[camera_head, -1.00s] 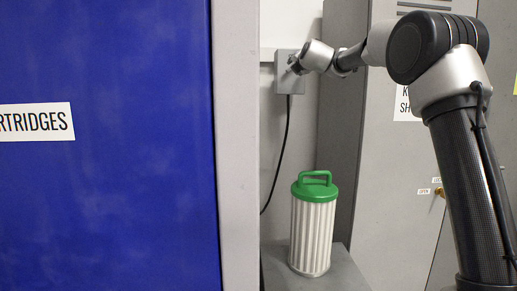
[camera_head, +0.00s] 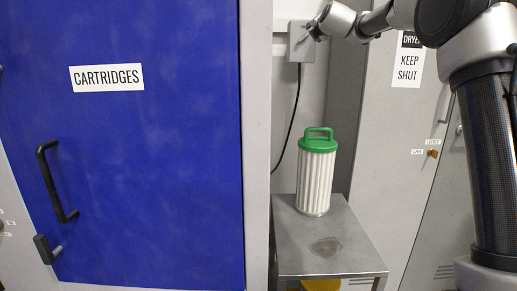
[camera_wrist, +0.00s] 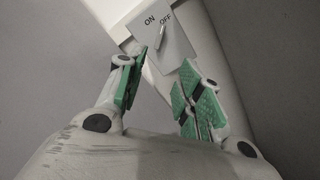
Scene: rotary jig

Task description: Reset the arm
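My gripper (camera_wrist: 158,88) is open, its two green-padded fingers apart with nothing between them. Beyond the fingertips in the wrist view is a grey switch plate (camera_wrist: 171,44) marked ON and OFF, with a small lever (camera_wrist: 160,33). The lever lies close to the OFF mark; its exact setting is hard to tell. In the head view, my gripper (camera_head: 314,31) is at the grey switch box (camera_head: 301,47) on the back wall, partly covering its upper right. I cannot tell whether they touch.
A closed blue CARTRIDGES door (camera_head: 150,170) is at left. A grey locker marked KEEP SHUT (camera_head: 398,150) is at right. A cable (camera_head: 293,120) hangs from the box.

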